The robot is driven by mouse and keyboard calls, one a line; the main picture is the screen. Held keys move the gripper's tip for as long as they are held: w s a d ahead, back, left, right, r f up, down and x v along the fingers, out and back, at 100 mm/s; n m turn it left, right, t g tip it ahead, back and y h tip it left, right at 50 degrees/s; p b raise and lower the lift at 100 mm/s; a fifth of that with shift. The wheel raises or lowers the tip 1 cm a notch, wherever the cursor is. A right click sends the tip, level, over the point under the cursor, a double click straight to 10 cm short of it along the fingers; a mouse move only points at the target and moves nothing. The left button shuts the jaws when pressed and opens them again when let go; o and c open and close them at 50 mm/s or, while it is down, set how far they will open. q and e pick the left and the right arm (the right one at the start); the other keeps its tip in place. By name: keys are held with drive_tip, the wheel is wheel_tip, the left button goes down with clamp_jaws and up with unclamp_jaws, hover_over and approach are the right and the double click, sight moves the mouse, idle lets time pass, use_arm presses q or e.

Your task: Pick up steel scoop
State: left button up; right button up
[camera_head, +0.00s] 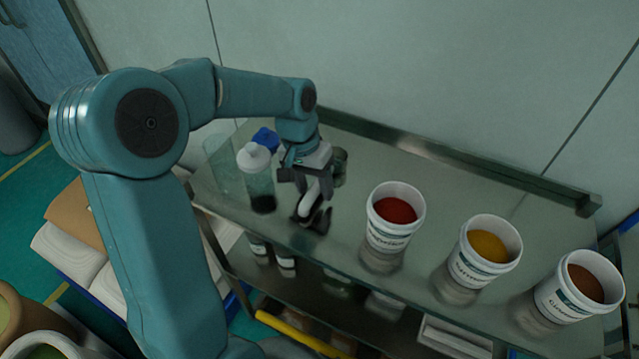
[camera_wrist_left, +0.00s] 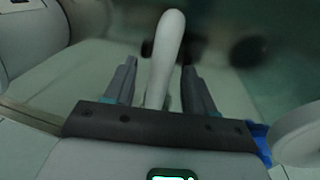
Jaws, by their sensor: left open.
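The steel scoop (camera_head: 310,205) is on the metal table, below my left gripper in the head view. It shows a pale handle and a darker end, partly covered by the gripper. My left gripper (camera_head: 306,187) points down at it with its jaws open. In the left wrist view, the scoop's pale, rounded handle (camera_wrist_left: 166,50) stands between the two open fingers of the gripper (camera_wrist_left: 160,82). Whether a finger touches the handle I cannot tell. My right gripper is in neither view.
A clear bottle with a white cap (camera_head: 254,157) and a blue cap (camera_head: 265,138) stand close left of the gripper. Tubs of red (camera_head: 394,234), yellow (camera_head: 470,268) and brown (camera_head: 557,303) powder line the right. A wall (camera_head: 450,80) is behind.

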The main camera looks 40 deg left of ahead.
use_arm(q)
clamp_jaws()
drive_tip(key=shift+r, duration=0.2)
